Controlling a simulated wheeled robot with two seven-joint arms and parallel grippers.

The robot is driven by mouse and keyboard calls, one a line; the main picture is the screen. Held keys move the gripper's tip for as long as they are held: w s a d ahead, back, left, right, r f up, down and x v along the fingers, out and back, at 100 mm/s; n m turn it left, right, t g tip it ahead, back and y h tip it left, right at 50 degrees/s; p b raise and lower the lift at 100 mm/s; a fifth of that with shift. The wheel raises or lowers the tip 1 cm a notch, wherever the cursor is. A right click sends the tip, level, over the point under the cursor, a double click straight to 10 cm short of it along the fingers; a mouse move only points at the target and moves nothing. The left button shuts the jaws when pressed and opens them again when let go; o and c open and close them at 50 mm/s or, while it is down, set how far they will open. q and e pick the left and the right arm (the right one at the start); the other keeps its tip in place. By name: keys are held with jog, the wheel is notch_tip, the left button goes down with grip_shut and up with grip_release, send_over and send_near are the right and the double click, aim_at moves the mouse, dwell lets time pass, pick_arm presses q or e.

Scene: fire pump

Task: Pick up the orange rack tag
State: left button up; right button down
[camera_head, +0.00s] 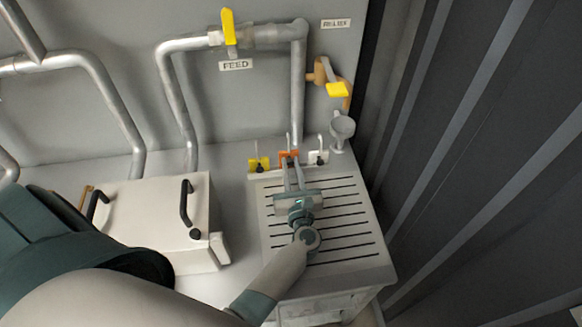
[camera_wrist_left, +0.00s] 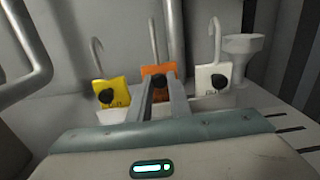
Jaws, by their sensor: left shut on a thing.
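The orange rack tag (camera_head: 289,155) stands in the middle of a row of tags at the back of the slatted grate. It shows in the left wrist view (camera_wrist_left: 158,71) with a dark round knob on its front and a grey hook rising above. My left gripper (camera_head: 291,161) reaches over the grate, its narrow fingers shut on the orange tag; the fingers hide the tag's lower part. The yellow tag (camera_wrist_left: 112,92) is just left of it and the white tag (camera_wrist_left: 213,77) just right. My right gripper is in neither view.
A slatted grate (camera_head: 350,231) lies under my left gripper. A grey funnel cup (camera_head: 341,129) stands right of the tags. A white box with black handles (camera_head: 150,215) is to the left. Pipes, a yellow-handled FEED valve (camera_head: 229,28) and a RELIEF valve (camera_head: 328,80) are behind.

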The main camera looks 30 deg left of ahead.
aim_at(291, 161)
pick_arm(q)
jog(key=shift+r+p, duration=1.1)
jog(key=shift+r, duration=0.6)
jog(key=shift+d, duration=0.1)
